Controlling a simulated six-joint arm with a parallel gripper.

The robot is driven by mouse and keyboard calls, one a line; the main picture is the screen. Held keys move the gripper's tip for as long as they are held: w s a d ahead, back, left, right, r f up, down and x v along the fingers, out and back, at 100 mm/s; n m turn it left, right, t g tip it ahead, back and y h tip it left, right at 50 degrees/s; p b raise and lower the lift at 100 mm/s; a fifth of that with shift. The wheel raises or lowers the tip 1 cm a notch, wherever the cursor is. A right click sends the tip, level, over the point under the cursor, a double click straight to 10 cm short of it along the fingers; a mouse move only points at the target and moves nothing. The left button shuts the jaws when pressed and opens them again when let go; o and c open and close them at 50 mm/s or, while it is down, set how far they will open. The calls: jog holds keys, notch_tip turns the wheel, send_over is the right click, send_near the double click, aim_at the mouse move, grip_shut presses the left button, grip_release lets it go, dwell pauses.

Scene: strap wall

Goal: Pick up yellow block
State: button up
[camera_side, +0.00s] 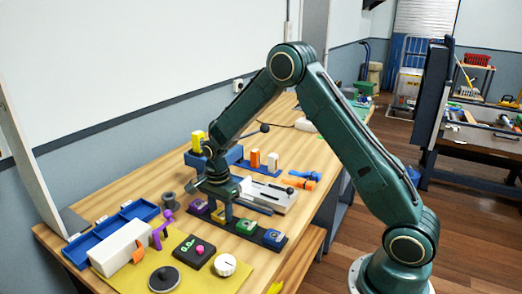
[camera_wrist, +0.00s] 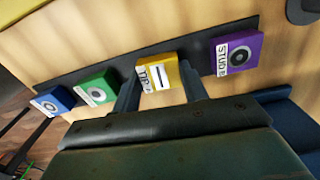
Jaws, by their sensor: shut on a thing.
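The yellow block (camera_wrist: 158,77) has a white label with a dark slot mark and sits in the dark strip, between the green and purple blocks. My gripper (camera_wrist: 161,88) is shut on it, one finger on each side. In the side view my gripper (camera_side: 224,212) reaches down to the strip and partly hides the yellow block (camera_side: 218,215). I cannot tell any gap between the block and the strip.
On the same strip (camera_wrist: 190,50) sit a purple block (camera_wrist: 235,54), a green block (camera_wrist: 97,88) and a blue block (camera_wrist: 53,101). A blue tray (camera_side: 110,234), a white box (camera_side: 121,247) and a yellow mat (camera_side: 205,281) lie nearby. A grey-white fixture (camera_side: 275,193) stands behind.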

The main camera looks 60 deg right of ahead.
aim_at(223, 211)
jog(key=shift+r, duration=0.15)
notch_tip(223, 211, up, 20)
dwell(0.7)
dwell(0.5)
jog(key=s+d+r, duration=0.1)
jog(key=d+r, duration=0.1)
jog(key=d, duration=0.5)
jog(key=s+d+r, duration=0.1)
jog(key=d+r, duration=0.2)
jog(key=d, duration=0.5)
jog(key=shift+r+n, duration=0.2)
jog(key=shift+n, duration=0.2)
jog(key=shift+s+f, duration=0.1)
jog(key=shift+f, duration=0.05)
notch_tip(223, 211, down, 20)
jog(key=shift+r, duration=0.15)
